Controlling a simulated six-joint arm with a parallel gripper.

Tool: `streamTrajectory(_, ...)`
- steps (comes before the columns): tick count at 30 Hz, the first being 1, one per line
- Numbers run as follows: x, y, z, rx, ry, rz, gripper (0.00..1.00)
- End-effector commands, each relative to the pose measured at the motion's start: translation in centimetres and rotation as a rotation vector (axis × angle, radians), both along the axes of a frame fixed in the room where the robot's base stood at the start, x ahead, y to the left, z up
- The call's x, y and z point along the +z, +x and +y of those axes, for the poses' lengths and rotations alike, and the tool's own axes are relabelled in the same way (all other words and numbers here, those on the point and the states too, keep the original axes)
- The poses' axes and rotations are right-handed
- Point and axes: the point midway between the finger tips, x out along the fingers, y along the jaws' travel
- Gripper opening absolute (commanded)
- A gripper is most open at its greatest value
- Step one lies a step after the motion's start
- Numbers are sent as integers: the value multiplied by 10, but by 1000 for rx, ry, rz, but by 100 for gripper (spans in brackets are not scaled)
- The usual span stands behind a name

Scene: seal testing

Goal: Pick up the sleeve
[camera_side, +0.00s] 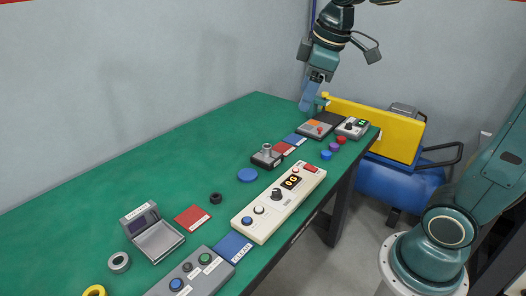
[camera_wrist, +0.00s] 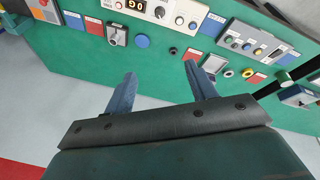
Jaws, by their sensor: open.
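Several short ring-shaped parts lie on the green table; I cannot tell by sight which is the sleeve. A black ring (camera_side: 215,198) lies near the middle, a grey ring (camera_side: 119,262) beside an open grey box, and a yellow ring (camera_side: 94,291) at the bottom edge. The wrist view also shows the black ring (camera_wrist: 173,50), the grey ring (camera_wrist: 228,74) and the yellow ring (camera_wrist: 247,73). My gripper (camera_side: 308,103) is raised over the far end of the table, well away from the rings. Its blue fingers (camera_wrist: 160,69) are spread with nothing between them.
A cream control panel (camera_side: 279,202) and a grey button panel (camera_side: 191,275) line the near edge. The open grey box (camera_side: 158,240), red mat (camera_side: 192,218), blue mat (camera_side: 234,247) and blue disc (camera_side: 247,175) lie nearby. The table's left side is clear. A yellow-and-blue machine (camera_side: 380,130) stands beyond.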

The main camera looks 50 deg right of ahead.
Motion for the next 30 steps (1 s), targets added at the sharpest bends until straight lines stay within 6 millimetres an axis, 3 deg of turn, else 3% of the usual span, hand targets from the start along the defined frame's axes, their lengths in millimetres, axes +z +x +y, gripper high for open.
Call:
streamTrajectory(14,-24,106,-51,336,-97,130,56)
streamTrajectory(23,-62,162,-90,556,-131,204,56)
streamTrajectory(30,-103,200,-123,735,-142,255,56)
